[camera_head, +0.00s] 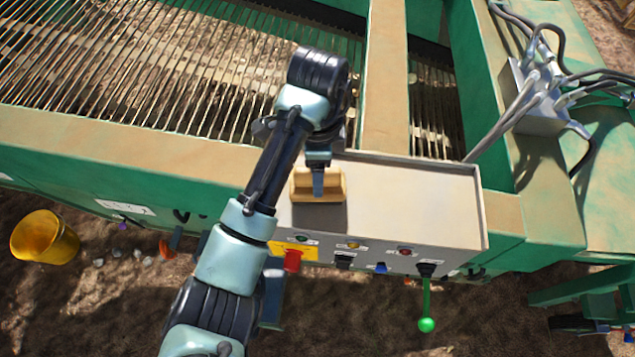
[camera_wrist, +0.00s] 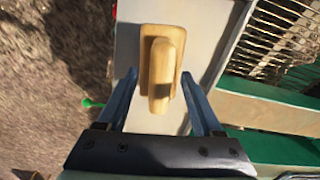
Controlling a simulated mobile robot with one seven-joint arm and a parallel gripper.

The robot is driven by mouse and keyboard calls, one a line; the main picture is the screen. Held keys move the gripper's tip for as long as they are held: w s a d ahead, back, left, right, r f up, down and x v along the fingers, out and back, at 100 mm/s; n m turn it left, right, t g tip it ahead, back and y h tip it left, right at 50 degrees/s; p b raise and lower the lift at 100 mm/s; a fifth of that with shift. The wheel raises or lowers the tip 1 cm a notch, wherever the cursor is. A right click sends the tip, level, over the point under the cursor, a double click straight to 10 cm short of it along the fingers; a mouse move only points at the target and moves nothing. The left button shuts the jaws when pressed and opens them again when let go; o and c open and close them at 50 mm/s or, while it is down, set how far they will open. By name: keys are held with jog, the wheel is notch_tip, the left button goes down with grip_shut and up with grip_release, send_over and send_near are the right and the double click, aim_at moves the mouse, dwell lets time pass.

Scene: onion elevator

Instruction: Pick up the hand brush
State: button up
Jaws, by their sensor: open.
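The hand brush (camera_head: 329,188) is a light wooden block with a raised handle, lying on top of a grey control box (camera_head: 415,200). In the wrist view the brush (camera_wrist: 161,68) lies with its handle up, between the lines of my two fingers. My gripper (camera_wrist: 160,95) is open, with one blue-grey finger on each side of the brush and nothing held. In the head view my gripper (camera_head: 318,185) is over the brush and hides part of it. I cannot tell how far above the box the fingertips are.
The box front has a red switch (camera_head: 292,260), several small knobs and a lever with a green ball (camera_head: 426,325). A green machine frame with a rod grate (camera_head: 180,70) lies behind. A yellow bucket (camera_head: 44,238) stands on the ground at left. The box top right of the brush is clear.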

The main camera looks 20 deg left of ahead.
jog(key=shift+f, duration=0.4)
grip_shut()
jog(key=shift+r, duration=0.15)
notch_tip(320, 180, up, 10)
jog(key=p, duration=0.3)
dwell(0.4)
jog(key=c, duration=0.8)
grip_release()
grip_shut()
